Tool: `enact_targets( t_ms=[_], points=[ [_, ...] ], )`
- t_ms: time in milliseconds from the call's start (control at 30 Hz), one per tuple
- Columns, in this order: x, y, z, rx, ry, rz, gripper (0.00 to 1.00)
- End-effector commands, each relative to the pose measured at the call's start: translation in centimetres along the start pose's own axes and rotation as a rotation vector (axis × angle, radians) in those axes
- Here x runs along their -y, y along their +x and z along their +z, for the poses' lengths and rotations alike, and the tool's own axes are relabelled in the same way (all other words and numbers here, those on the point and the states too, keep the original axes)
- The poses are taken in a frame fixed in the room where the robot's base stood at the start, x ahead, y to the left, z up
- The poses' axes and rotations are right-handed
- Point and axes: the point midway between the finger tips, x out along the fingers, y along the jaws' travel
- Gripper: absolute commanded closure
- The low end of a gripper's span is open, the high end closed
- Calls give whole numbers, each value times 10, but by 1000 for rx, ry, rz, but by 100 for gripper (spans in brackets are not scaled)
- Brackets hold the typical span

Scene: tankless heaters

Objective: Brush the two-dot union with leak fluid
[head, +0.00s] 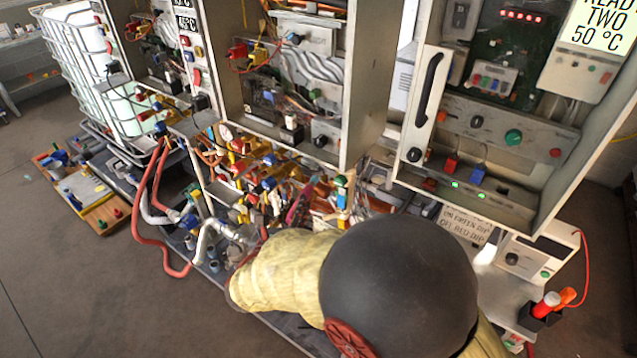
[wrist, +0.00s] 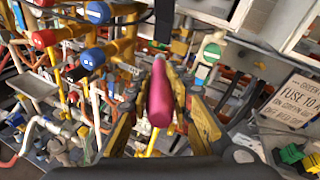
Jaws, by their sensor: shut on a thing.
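My gripper (wrist: 163,112) is shut on a pink-handled tool (wrist: 160,97), which looks like the brush. The handle's thick end faces the wrist camera and its far end points into the pipework, so I cannot see the bristles clearly. In the head view my gripper (head: 297,214) is partly hidden by my sleeved arm, in front of the pipe rack. Several coloured pipe ends show near it in the wrist view: a blue one (wrist: 92,58), a red one (wrist: 44,38) and a green one (wrist: 211,53). I cannot make out which union bears two dots.
Dense pipes and valves (head: 255,175) surround my gripper below the open heater cabinets (head: 290,90). Red hoses (head: 140,215) hang at the left. A printed sign (head: 465,224) and a white box (head: 535,255) stand at the right. The floor (head: 90,290) at front left is clear.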

Motion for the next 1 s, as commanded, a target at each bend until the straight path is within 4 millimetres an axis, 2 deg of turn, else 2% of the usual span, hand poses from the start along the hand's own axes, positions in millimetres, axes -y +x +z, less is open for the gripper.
enact_targets(
  t_ms=[267, 433, 1000],
  points=[
    [0, 1, 0, 0, 1, 0, 100],
    [3, 8, 0, -1, 1, -2, 100],
    [23, 61, 4, 1, 1, -3, 100]
  ],
)
